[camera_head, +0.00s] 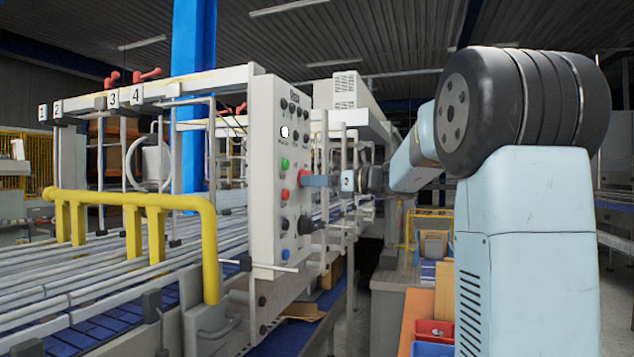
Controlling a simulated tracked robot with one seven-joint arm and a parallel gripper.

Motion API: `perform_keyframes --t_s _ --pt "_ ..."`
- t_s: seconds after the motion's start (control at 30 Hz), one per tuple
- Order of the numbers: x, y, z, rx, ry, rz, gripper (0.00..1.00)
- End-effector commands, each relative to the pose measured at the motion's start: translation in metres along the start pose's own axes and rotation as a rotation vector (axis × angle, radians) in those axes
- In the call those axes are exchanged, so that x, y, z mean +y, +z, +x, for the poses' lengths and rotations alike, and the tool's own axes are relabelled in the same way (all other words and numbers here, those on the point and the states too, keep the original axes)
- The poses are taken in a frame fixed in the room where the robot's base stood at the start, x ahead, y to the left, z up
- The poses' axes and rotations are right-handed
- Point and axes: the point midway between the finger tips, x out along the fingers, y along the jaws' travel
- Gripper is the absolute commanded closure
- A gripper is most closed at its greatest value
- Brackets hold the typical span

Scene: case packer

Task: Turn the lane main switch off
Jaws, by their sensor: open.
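A white control panel (264,165) stands upright at the end of the machine frame, with lamps, buttons and knobs on its face. A large black knob (305,225) low on the right of the face looks like a rotary switch, but I cannot read the labels to tell which is the lane main switch.
A green button (285,163) and a red button (285,194) sit left of my fingertips. A yellow guard rail (160,200) and conveyor lanes lie left. Red and blue bins (433,331) stand lower right.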

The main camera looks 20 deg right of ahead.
Motion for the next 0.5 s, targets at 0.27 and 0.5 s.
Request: perform_keyframes --t_s 0.27,0.5 --pt "0.0002 0.0001 0.0039 0.0 0.001 0.0 0.3" --pt "0.0003 0.0001 0.0039 0.0 0.001 0.0 0.45"
